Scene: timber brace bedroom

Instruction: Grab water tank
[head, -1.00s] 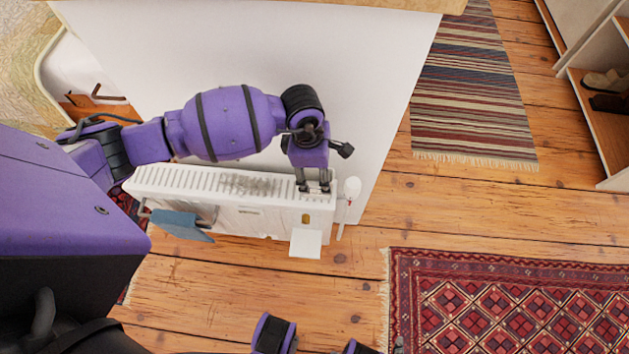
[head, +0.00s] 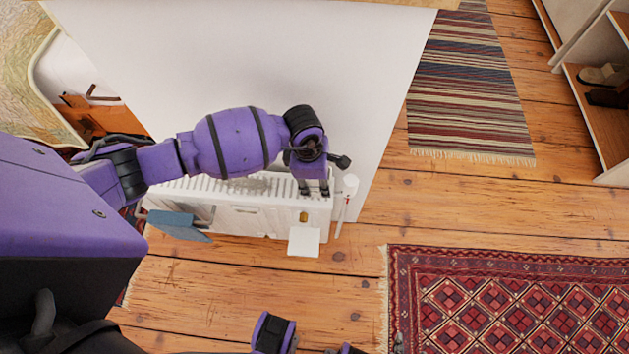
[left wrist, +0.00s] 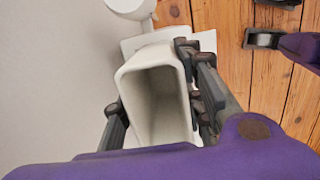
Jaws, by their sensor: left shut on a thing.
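The water tank appears to be the white, hollow, open-topped box (left wrist: 150,105) in the left wrist view. My left gripper (left wrist: 155,85) is shut on it, with dark fingers against its two opposite sides. In the head view my left gripper (head: 314,188) points down at the right end of the white ribbed radiator-like unit (head: 250,218). The tank cannot be told apart from that unit there.
A white square flap (head: 304,241) juts from the unit's front right, and a blue panel (head: 178,224) from its left. A white valve (head: 349,185) stands at its right. A white wall (head: 270,60) is behind. A red rug (head: 500,300) and plank floor lie right.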

